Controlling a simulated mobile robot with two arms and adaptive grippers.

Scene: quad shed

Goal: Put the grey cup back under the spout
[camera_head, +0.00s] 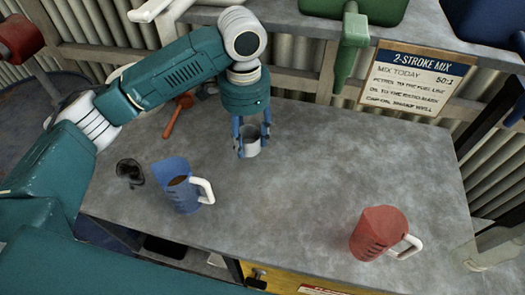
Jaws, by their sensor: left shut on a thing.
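My left gripper (251,124) points down over the middle of the bench, its blue fingers shut on the small grey cup (251,144). The cup is upright, and its upper sides are partly covered by the fingers. I cannot tell whether its base touches the bench or hangs just above it. A green spout (352,45) hangs from a green container (358,8) on the shelf, to the right of and higher in the picture than the cup. My right gripper is not in view.
On the bench (300,200) stand a blue jug (176,186) with dark contents, a small black item (129,173) and a red jug (374,233). An orange tool (177,113) lies behind my left arm. A "2-stroke mix" sign (416,80) hangs below the shelf. The bench's middle right is clear.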

